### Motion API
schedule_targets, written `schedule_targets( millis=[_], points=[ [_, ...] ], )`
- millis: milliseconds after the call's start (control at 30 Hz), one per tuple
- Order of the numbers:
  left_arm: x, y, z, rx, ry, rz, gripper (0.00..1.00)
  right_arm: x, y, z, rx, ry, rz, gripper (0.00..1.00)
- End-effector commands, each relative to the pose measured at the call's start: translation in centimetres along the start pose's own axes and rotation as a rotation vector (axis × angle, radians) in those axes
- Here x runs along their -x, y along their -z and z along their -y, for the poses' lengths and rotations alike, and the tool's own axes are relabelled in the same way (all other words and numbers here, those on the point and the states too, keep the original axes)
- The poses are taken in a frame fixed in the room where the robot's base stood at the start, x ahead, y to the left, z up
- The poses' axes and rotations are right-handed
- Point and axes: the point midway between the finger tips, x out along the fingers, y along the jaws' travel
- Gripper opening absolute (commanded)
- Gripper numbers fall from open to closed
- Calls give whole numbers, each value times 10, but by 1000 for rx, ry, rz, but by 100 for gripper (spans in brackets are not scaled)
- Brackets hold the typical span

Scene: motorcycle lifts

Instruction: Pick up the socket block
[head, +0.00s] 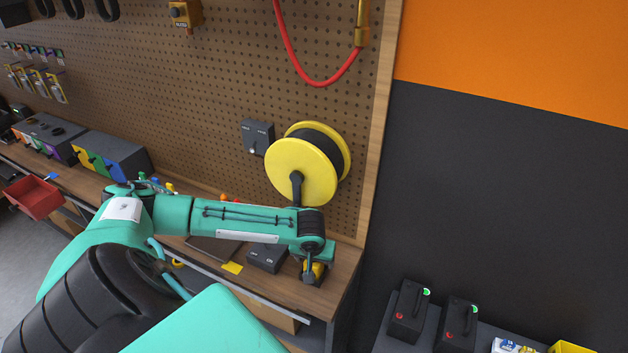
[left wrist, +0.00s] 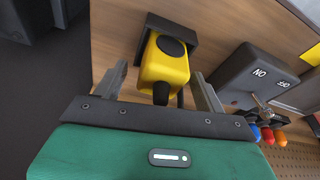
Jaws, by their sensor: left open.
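A yellow block with a dark oval face (left wrist: 166,66) stands on a black base on the wooden bench; it best fits the socket block, though no label shows. In the left wrist view it lies between the two fingers of my left gripper (left wrist: 163,88), which is open with a gap on both sides. In the head view my left gripper (head: 312,272) points down at the bench's right end, and the yellow block (head: 318,269) shows only partly behind it. My right gripper is not in view.
A dark switch box (left wrist: 255,80) stands close beside the yellow block; it also shows in the head view (head: 267,257). Colored small items (left wrist: 267,134) lie beyond it. A yellow reel (head: 302,171) hangs on the pegboard above. The bench's right edge is near.

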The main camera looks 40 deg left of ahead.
Motion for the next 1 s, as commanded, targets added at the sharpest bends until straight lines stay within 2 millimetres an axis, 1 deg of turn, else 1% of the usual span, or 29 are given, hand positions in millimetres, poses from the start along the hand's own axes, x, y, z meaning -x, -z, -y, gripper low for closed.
schedule_targets(
  millis=[233,367,400,467,500,533,767,800,833,867,1000],
  points=[
    [-2,0,0,-1,-1,0,72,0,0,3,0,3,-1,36],
    [-2,0,0,0,-1,0,46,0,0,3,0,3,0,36],
    [-2,0,0,0,-1,0,39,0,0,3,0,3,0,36],
    [-2,0,0,0,-1,0,27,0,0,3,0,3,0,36],
    [-2,0,0,0,-1,0,19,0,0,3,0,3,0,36],
    [-1,0,0,0,-2,-1,15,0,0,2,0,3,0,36],
    [-1,0,0,0,-1,-1,15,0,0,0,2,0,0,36],
    [0,1,0,0,-1,-1,10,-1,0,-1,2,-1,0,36],
    [0,1,0,0,-1,-2,7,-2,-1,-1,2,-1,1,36],
    [2,1,0,0,-1,-2,2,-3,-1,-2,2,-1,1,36],
    [12,4,-1,0,-3,-3,2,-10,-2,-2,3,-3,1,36]
  ],
)
